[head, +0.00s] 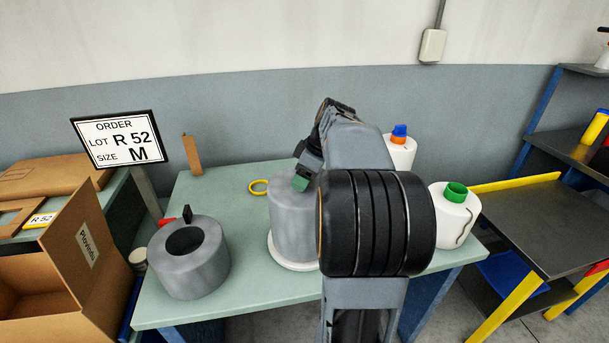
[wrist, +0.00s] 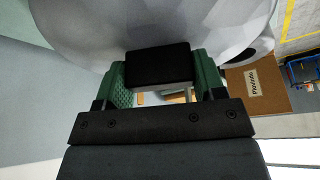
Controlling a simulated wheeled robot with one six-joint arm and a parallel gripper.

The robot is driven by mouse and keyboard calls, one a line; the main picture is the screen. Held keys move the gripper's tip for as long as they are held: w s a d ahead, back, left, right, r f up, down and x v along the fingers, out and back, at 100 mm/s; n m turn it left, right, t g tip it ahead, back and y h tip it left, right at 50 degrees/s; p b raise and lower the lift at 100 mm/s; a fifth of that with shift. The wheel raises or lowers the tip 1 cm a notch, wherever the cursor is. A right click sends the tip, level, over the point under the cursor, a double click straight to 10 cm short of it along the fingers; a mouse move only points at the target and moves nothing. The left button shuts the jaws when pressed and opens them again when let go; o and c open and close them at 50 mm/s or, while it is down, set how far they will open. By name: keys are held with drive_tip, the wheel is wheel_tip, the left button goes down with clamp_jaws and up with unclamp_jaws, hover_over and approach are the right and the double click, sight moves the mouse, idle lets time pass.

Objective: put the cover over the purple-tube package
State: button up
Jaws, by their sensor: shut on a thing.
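A tall grey cover (head: 293,228) stands upright around the space above a round white base (head: 288,259) on the table. My gripper (head: 303,178) is at the cover's top, with a green finger pad showing. In the wrist view my gripper (wrist: 162,88) has its two green pads shut on the black block-shaped handle (wrist: 160,64) of the cover, whose pale grey surface (wrist: 90,25) fills the top. No purple tube shows; whatever is inside the cover is hidden. My arm hides the cover's right side.
A lower grey cover (head: 190,272) with a top hole and black handle stands at the table's left. White packages with a green tube (head: 456,192) and an orange-and-blue tube (head: 399,133) stand right. An open carton (head: 70,270) is left.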

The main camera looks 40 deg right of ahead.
drive_tip(key=shift+f+b, duration=0.3)
drive_tip(key=shift+f, duration=0.05)
drive_tip(key=o, duration=1.3)
drive_tip(key=p+v, duration=0.1)
drive_tip(key=v, duration=1.3)
drive_tip(key=a+f+m+h+p, duration=0.1)
drive_tip(key=a+f+m+p, duration=0.3)
drive_tip(key=a, duration=1)
drive_tip(key=s+a+f+m, duration=0.1)
drive_tip(key=s+a+f, duration=0.1)
drive_tip(key=a+f, duration=0.1)
drive_tip(key=s+a+f+h, duration=0.1)
drive_tip(key=s+a+f, duration=0.2)
drive_tip(key=f, duration=0.1)
drive_tip(key=s+a+f+m, duration=0.1)
drive_tip(key=s+a+f, duration=0.1)
drive_tip(key=a+f, duration=0.1)
drive_tip(key=shift+s+a+f+m, duration=0.2)
drive_tip(key=shift+a+f+m, duration=0.1)
drive_tip(key=shift+a+f, duration=0.15)
